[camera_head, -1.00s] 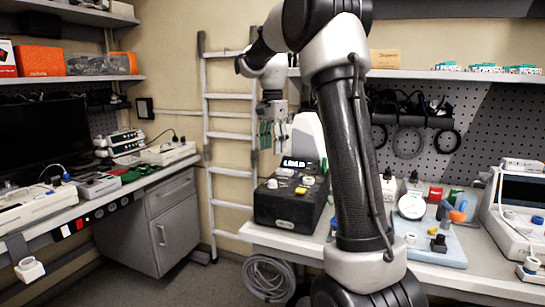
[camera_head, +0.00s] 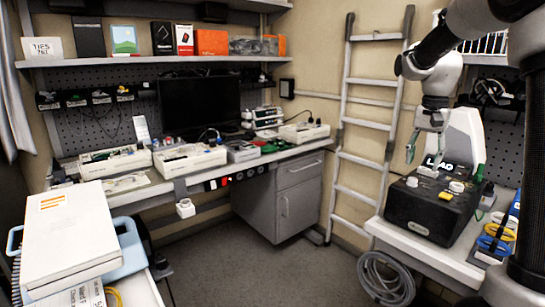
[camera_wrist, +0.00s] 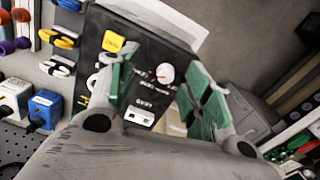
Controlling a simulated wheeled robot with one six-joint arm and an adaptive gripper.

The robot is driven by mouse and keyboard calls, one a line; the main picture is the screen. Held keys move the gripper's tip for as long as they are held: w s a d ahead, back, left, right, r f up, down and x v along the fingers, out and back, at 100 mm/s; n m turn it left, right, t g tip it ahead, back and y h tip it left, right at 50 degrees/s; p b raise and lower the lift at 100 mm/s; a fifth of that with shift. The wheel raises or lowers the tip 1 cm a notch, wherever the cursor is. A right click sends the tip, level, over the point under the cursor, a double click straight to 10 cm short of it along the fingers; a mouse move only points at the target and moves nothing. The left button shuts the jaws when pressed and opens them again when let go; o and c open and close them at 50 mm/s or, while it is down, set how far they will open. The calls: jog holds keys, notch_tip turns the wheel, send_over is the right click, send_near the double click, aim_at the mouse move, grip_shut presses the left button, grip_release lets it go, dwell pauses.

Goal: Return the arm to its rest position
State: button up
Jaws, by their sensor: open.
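My gripper (camera_head: 425,149) hangs at the right of the head view, above the black device (camera_head: 428,218) on the right bench. Its fingers point down and stand apart, with nothing between them. In the wrist view, the two green-padded fingers of my gripper (camera_wrist: 163,92) are spread.
A ladder (camera_head: 365,130) leans against the wall left of the right bench. A coiled grey hose (camera_head: 386,279) hangs below the bench edge. The left bench holds several devices and a dark monitor (camera_head: 199,106). White boxes (camera_head: 70,240) stand near at left. The middle floor (camera_head: 255,268) is clear.

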jog(key=s+a+n+t, duration=0.2)
jog(key=s+a+n, duration=0.1)
jog(key=s, duration=1)
jog(key=s+a+n+t, duration=0.2)
jog(key=s+n, duration=0.3)
jog(key=s, duration=0.9)
jog(key=shift+a+r, duration=0.15)
jog(key=shift+a, duration=0.6)
